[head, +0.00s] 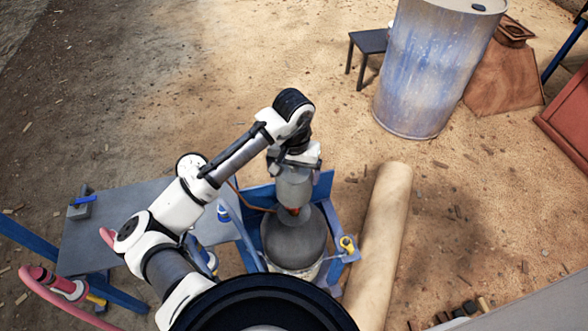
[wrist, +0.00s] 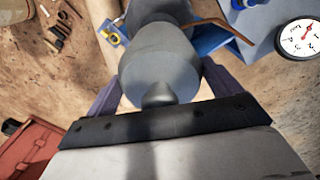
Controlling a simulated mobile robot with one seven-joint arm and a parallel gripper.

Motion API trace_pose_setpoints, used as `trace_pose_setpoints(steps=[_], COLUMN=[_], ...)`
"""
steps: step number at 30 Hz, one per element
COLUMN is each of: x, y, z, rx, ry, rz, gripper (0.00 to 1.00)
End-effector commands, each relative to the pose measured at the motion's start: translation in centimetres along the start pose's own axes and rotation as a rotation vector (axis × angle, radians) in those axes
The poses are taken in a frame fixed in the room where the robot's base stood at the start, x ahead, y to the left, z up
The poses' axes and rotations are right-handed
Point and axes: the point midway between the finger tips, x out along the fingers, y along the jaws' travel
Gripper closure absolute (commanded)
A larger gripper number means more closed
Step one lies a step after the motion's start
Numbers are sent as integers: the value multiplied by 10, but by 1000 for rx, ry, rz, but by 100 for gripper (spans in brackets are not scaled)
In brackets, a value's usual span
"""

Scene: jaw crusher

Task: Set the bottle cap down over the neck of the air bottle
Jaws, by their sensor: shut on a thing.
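The bottle cap (head: 294,188) is a grey cylinder, held upright below my gripper (head: 296,163). In the wrist view the cap (wrist: 160,62) sits between the two fingers (wrist: 160,92), with a rounded knob towards me. The air bottle (head: 293,243) is a wide grey bottle standing under it. An orange-brown bit of its neck (head: 293,210) shows right at the cap's lower edge. I cannot tell whether the cap touches the neck or surrounds part of it. In the wrist view the cap hides most of the bottle and the neck.
A blue frame (head: 337,244) surrounds the bottle, with a yellow fitting (head: 347,243) on its right corner. A grey table (head: 150,211) lies left. A thick pale log-like roll (head: 384,235) lies close on the right. A copper-coloured tube (wrist: 225,29) and a dial gauge (wrist: 299,38) are near the cap.

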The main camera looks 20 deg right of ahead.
Motion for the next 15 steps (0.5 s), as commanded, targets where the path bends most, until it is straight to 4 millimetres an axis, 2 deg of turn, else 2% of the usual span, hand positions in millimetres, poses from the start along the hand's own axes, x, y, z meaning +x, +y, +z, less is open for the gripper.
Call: trace_pose_setpoints(steps=[15], x=[39], y=[0], z=[0], rx=[-1], ry=[0], rz=[0], gripper=[43])
